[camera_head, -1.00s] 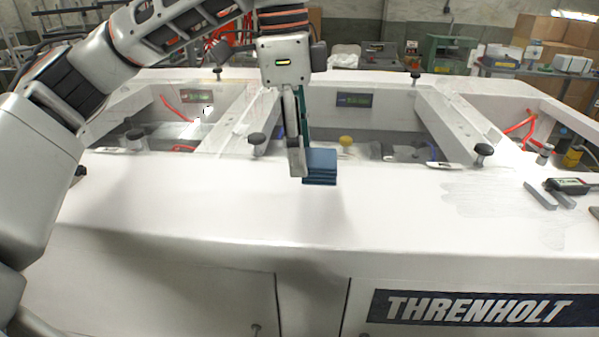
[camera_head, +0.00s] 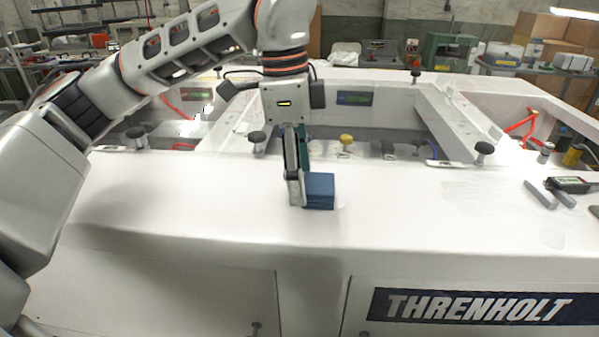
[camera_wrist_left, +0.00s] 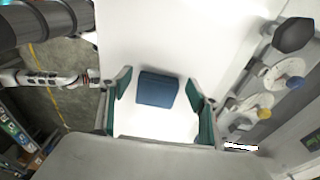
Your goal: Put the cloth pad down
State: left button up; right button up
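The cloth pad (camera_head: 319,191) is a dark blue, folded-looking block. It sits on the white bench top (camera_head: 200,205) near the middle. In the left wrist view the pad (camera_wrist_left: 157,89) lies between the two teal-lined fingers, with a small gap on each side. My left gripper (camera_head: 303,190) points down around the pad, open, its fingertips close to the bench top. In the head view the near finger stands just left of the pad. My right arm is not in the head view; a small arm end (camera_wrist_left: 95,80) at the left of the wrist view is too small to read.
Grey bars and a dark handheld device (camera_head: 570,185) lie at the far right. The bench top between is clear.

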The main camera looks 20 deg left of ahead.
dwell(0.3)
pick_arm(q)
notch_tip(320, 180, up, 12)
jog(key=a, duration=0.1)
jog(key=shift+a+r+b, duration=0.15)
jog(key=shift+a+b, duration=0.05)
jog(key=shift+b, duration=0.1)
jog(key=shift+s, duration=0.1)
dwell(0.5)
